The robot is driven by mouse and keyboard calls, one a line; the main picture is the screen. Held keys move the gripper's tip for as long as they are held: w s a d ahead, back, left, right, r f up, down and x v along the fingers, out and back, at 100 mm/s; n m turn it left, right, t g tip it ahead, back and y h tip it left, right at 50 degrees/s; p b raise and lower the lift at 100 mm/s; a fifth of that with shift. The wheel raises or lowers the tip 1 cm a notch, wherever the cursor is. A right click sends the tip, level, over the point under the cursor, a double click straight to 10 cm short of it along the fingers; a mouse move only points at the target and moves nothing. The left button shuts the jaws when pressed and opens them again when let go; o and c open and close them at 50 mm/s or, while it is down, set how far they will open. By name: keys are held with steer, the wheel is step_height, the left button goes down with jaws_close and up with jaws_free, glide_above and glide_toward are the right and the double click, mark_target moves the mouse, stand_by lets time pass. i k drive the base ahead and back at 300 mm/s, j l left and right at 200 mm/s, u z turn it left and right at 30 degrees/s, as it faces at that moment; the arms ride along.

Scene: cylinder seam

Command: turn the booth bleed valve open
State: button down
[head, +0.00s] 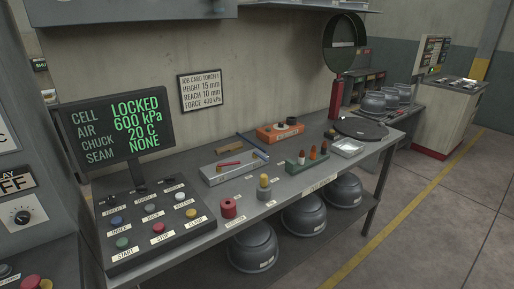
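I cannot tell for sure which thing is the booth bleed valve, as the small labels are unreadable. A grey block (234,169) on the bench carries a red-ended lever (230,164) and a blue bar. Behind it is an orange box (280,130) with a dark knob on top. A round black knob (22,216) sits on the grey cabinet at the left edge, under a partly cut-off sign reading OFF. The display (122,125) reads cell LOCKED, air 600 kPa, chuck 20 C, seam NONE. My gripper is not in view.
A button panel (155,222) stands at the bench's left end. Red (228,207) and yellow (264,188) pieces stand near the front edge. Brown-tipped pieces, a tray (347,147) and a dark disc (361,128) lie further right. Grey domed vessels (253,247) sit below. Floor at right is clear.

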mark_target(255, 154)
steer(key=i+j, duration=0.2)
steer(key=i, duration=0.2)
steer(key=i+j, duration=0.2)
steer(key=i, duration=0.2)
steer(key=i+l+z, duration=0.05)
